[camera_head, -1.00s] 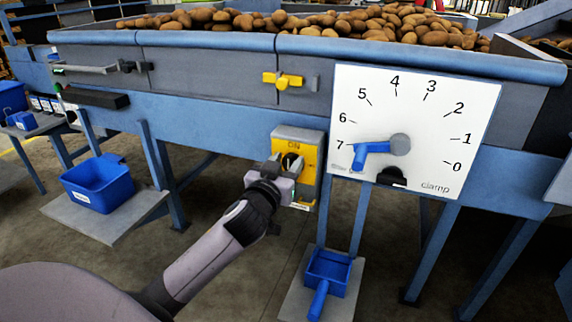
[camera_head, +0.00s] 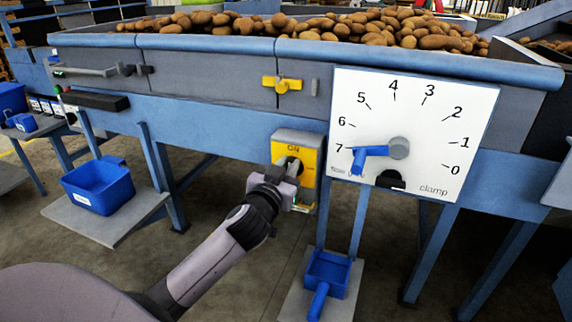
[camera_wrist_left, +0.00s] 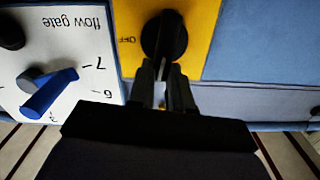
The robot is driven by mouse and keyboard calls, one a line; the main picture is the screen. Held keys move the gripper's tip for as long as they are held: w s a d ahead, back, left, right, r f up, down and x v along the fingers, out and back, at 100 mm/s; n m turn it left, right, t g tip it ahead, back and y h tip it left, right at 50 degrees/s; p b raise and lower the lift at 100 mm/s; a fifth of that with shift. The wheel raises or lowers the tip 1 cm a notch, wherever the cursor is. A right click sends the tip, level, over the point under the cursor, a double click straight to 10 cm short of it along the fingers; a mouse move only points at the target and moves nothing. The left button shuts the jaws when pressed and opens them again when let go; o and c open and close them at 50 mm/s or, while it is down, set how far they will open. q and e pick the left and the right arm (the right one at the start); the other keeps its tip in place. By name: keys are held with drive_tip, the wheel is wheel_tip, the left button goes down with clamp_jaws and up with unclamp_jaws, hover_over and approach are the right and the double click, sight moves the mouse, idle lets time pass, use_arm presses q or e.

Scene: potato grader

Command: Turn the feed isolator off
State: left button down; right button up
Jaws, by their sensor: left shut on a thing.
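The feed isolator is a yellow box (camera_head: 309,164) with a grey top, fixed below the hopper beam and marked ON at its top. In the left wrist view its yellow face (camera_wrist_left: 209,22) carries an OFF mark to the left of a black rotary knob (camera_wrist_left: 163,35). The knob's bar stands roughly upright in that view, not towards OFF. My left gripper (camera_head: 288,168) is at the box front. In the wrist view its fingers (camera_wrist_left: 162,88) are shut on the knob's near end. The gripper hides much of the knob in the head view. My right gripper is not in view.
A white dial plate (camera_head: 425,110) with a blue pointer (camera_head: 368,155) stands close right of the isolator. A yellow handle (camera_head: 283,83) sits above. Below are a blue scoop-like bin (camera_head: 327,275) and, left, a blue tub (camera_head: 97,184). Potatoes (camera_head: 420,28) fill the hopper.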

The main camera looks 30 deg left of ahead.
sight(302, 170)
use_arm(q)
drive_tip(key=m+p, duration=0.1)
drive_tip(key=m, duration=0.3)
drive_tip(key=d+f+m+p, duration=0.1)
drive_tip(key=m+p, duration=0.1)
drive_tip(key=m, duration=0.2)
drive_tip(key=d+m+p, duration=0.1)
drive_tip(key=m, duration=0.3)
drive_tip(key=shift+w+f+m, duration=0.25)
drive_tip(key=shift+f+m, duration=0.05)
drive_tip(key=shift+f, duration=0.05)
drive_tip(key=shift+d+f+m+p, duration=0.1)
drive_tip(key=shift+f+m+p, duration=0.15)
drive_tip(key=shift+m, duration=0.7)
drive_tip(key=shift+d+f+m+p, duration=0.1)
drive_tip(key=shift+f+m+p, duration=0.15)
drive_tip(key=shift+m, duration=0.7)
drive_tip(key=c, duration=1)
unclamp_jaws()
drive_tip(key=shift+c, duration=0.2)
drive_tip(key=shift+a, duration=0.1)
drive_tip(key=shift+s, duration=0.1)
